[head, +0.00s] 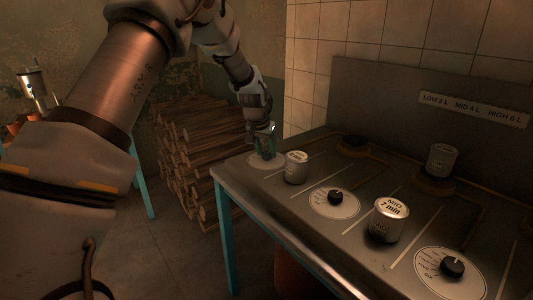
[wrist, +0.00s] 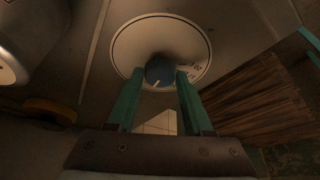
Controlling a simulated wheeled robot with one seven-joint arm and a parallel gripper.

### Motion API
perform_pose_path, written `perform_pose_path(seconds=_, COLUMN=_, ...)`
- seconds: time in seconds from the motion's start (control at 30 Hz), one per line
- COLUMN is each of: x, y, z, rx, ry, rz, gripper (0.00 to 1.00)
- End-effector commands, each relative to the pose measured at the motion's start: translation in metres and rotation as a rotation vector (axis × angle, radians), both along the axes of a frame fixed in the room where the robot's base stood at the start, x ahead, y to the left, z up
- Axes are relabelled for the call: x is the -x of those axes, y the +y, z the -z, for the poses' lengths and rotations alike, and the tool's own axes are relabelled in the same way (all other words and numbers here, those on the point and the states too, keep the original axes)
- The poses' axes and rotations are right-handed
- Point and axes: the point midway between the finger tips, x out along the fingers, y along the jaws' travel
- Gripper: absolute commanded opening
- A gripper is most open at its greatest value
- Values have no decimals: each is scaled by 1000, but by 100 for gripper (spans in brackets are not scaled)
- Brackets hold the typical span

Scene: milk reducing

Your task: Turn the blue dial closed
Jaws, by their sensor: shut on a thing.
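The blue dial (wrist: 160,73) sits in the middle of a round white dial plate (wrist: 132,42) on the stove top, in the wrist view. A white pointer mark shows on the dial's lower left side. My gripper (wrist: 160,82) has its two teal fingers on either side of the dial and is shut on it. In the head view, my gripper (head: 264,146) is over the dial plate (head: 256,162) at the stove's far left corner. There the dial itself is mostly hidden by the fingers.
A can (head: 296,168) stands close right of my gripper. A black dial (head: 335,196), a "MID 2 min" can (head: 389,220) and another black dial (head: 452,267) line the stove front. A can (head: 441,161) stands on a rear burner. Stacked firewood (head: 195,150) lies left of the stove.

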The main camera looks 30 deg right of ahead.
Motion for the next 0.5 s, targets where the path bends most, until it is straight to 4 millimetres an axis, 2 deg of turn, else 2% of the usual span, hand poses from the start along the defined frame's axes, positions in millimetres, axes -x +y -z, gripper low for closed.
perform_pose_path(seconds=0.5, x=-1, y=1, z=0, rx=0, ry=1, rz=124, gripper=0)
